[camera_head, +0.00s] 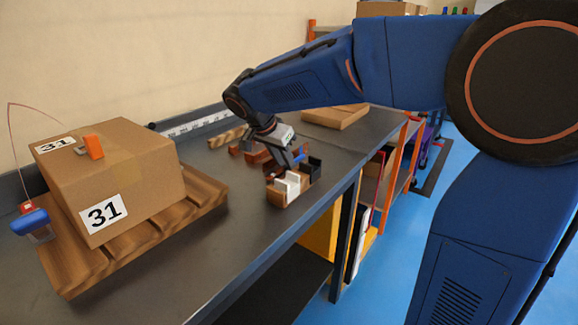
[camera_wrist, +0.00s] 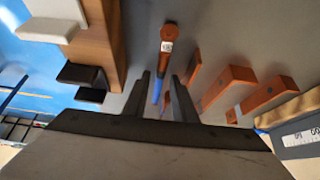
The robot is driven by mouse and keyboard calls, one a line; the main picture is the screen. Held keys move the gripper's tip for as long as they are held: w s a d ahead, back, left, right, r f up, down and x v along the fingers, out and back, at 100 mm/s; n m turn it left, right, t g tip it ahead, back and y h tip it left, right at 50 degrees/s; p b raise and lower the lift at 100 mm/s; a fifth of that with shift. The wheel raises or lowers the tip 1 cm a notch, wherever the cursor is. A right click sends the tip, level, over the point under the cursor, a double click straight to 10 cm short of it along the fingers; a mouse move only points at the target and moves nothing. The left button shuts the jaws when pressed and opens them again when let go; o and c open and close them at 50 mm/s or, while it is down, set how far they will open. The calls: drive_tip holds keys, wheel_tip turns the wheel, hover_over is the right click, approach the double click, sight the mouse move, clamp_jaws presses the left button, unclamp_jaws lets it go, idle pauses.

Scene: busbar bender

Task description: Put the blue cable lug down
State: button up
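The blue cable lug (camera_wrist: 167,60) shows in the wrist view as a narrow copper piece with a round, labelled end and a blue sleeve. It lies over the grey bench top, its blue part in the gap between the fingers of my gripper (camera_wrist: 163,78). The fingers stand apart, with room visible beside the lug; I see no grip on it. In the head view my gripper (camera_head: 289,158) points down low over the bench, by the wooden holder, and the lug is hard to make out there.
The wooden holder (camera_wrist: 119,42) with white and black brackets stands close on the wrist view's left. Copper blocks (camera_wrist: 230,84) lie to the right. In the head view, a carton (camera_head: 150,185) marked 31 sits on a wooden pallet (camera_head: 205,192). The bench (camera_head: 225,240) is clear in front.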

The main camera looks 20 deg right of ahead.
sight(284, 166)
clamp_jaws()
drive_tip(key=shift+r, duration=0.1)
wheel_tip(284, 166, up, 10)
idle(0.4)
